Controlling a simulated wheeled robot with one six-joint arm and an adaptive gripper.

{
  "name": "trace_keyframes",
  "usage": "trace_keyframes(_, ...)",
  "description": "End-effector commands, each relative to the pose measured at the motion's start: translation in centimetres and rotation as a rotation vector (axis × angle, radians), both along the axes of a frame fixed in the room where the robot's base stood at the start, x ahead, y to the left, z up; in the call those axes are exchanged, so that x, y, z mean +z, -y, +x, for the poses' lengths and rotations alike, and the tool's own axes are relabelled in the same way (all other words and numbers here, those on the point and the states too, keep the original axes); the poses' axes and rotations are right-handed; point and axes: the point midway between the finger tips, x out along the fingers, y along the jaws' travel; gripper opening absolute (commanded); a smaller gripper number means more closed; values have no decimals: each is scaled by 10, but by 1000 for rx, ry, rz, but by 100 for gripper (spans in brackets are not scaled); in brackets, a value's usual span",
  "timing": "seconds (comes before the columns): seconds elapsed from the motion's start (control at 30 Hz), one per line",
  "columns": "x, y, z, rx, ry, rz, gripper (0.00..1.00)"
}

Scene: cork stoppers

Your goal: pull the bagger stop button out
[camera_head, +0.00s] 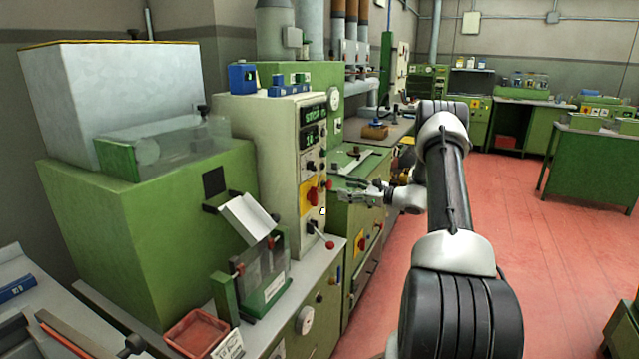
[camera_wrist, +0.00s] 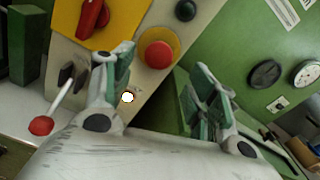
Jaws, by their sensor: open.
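The stop button is a red mushroom head (camera_wrist: 159,55) on a yellow-brown ring, on the cream panel in the wrist view. It also shows as a small red knob (camera_head: 328,184) on the panel's right side in the head view. My gripper (camera_head: 347,188) is open, with its fingers pointing toward the panel. In the wrist view, its two fingers (camera_wrist: 153,75) stand apart, one to the lower left of the button and one to the lower right. Nothing is between them, and neither visibly touches the button. Whether the button is pressed in cannot be told.
A red rotary switch (camera_wrist: 92,18) on a yellow plate sits left of the button. A red ball-ended lever (camera_wrist: 41,125) juts out at lower left. A small white lamp (camera_wrist: 127,97) is below the button. A green machine (camera_head: 355,215) stands right of the cream cabinet (camera_head: 262,125). The red floor (camera_head: 500,200) is open.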

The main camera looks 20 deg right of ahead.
Motion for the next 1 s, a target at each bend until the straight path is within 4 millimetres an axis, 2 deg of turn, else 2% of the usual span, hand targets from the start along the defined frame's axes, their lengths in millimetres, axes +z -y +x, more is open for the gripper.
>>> trace_keyframes(0.17, 4, -10, 9, 6, -11, 46, 58)
trace_keyframes(0.53, 3, -45, 53, 7, -13, 43, 58)
trace_keyframes(0.9, 4, -50, 60, 5, -14, 42, 58)
trace_keyframes(1.0, 4, -50, 60, 5, -14, 42, 41)
